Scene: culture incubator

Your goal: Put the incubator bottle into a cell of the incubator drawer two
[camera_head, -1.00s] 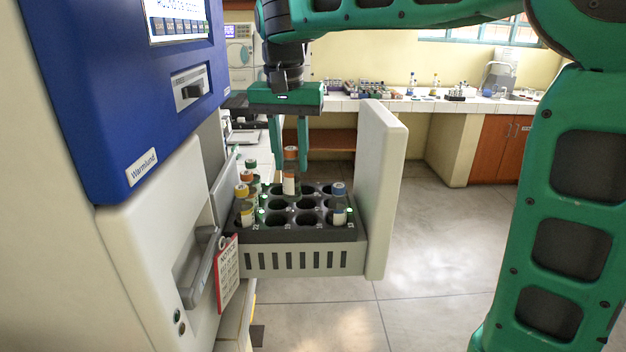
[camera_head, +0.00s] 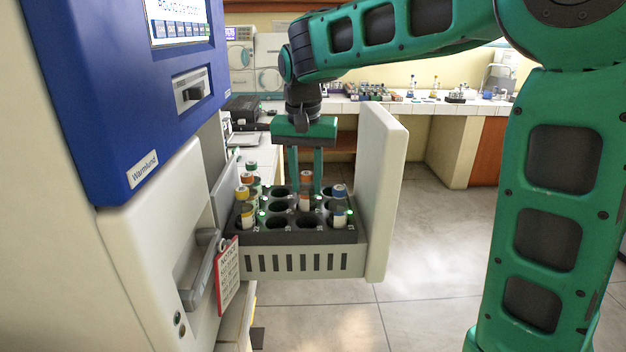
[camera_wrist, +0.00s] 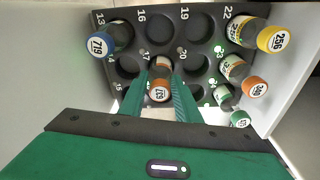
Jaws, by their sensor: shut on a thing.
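The orange-capped incubator bottle (camera_head: 304,202) is upright over the middle of the open drawer (camera_head: 300,263). My gripper (camera_head: 305,182) points down and is shut on it. In the wrist view my gripper (camera_wrist: 160,100) has a finger on each side of the bottle's orange cap (camera_wrist: 159,91). The bottle's lower end is at the cell near number 17 (camera_wrist: 157,60); I cannot tell how far it is in. The drawer's black rack (camera_head: 300,236) has numbered cells, several of them empty.
A blue-capped bottle (camera_head: 339,208) stands in the rack's right end cell. Several yellow-, orange- and green-capped bottles, including a yellow-capped one (camera_head: 243,205), fill the left side. The white drawer front (camera_head: 382,190) rises at right; the blue and white incubator (camera_head: 125,90) stands at left.

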